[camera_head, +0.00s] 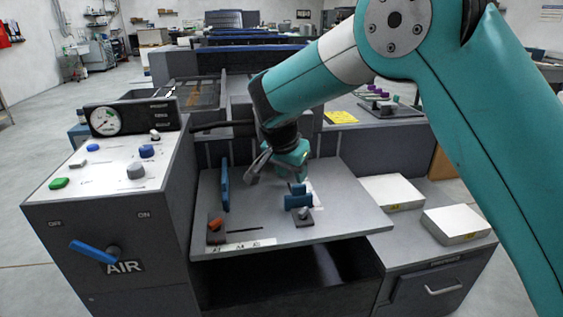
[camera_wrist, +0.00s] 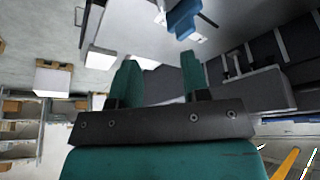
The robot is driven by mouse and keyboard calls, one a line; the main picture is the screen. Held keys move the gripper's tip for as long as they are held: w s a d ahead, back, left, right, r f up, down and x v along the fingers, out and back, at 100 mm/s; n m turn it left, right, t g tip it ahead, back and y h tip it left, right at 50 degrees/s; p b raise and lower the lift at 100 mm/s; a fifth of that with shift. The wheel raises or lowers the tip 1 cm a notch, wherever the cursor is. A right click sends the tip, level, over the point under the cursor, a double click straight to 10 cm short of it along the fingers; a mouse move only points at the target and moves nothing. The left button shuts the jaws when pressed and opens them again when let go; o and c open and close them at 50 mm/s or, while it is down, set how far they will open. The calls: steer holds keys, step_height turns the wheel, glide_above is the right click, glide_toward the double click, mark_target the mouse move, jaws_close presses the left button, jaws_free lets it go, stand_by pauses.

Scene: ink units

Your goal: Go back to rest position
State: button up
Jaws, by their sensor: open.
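My gripper (camera_head: 293,168) hangs at the end of my teal arm above the grey panel (camera_head: 345,222) in the head view. In the wrist view, the two teal fingers of my gripper (camera_wrist: 159,78) stand apart with nothing between them. A blue handle piece (camera_head: 299,202) on a dark base sits on the panel just below the gripper. It also shows in the wrist view (camera_wrist: 183,20), beyond the fingertips. I cannot tell from the head view how large the gap to it is.
Two white boxes (camera_head: 392,192) (camera_head: 458,224) lie at right. The AIR console (camera_head: 110,205) with buttons, gauge (camera_head: 106,120) and blue lever (camera_head: 92,251) stands at left.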

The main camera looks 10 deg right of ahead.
steer(key=s+d+r+n+g+y+p, duration=0.1)
steer(key=s+r+n+y+p, duration=0.2)
steer(key=s+r+n+p, duration=0.7)
steer(key=s+r+n+y, duration=0.1)
steer(key=s+r+n, duration=0.1)
steer(key=s, duration=0.6)
steer(key=s+r+n+g+y+p, duration=0.1)
steer(key=s+r+n+y, duration=0.1)
steer(key=s+r, duration=0.3)
steer(key=s+r+n+g+y, duration=0.1)
steer(key=s+r+n, duration=0.1)
steer(key=s, duration=0.9)
steer(key=shift+s+r, duration=0.2)
steer(key=shift+r, duration=0.65)
steer(key=shift+a, duration=0.1)
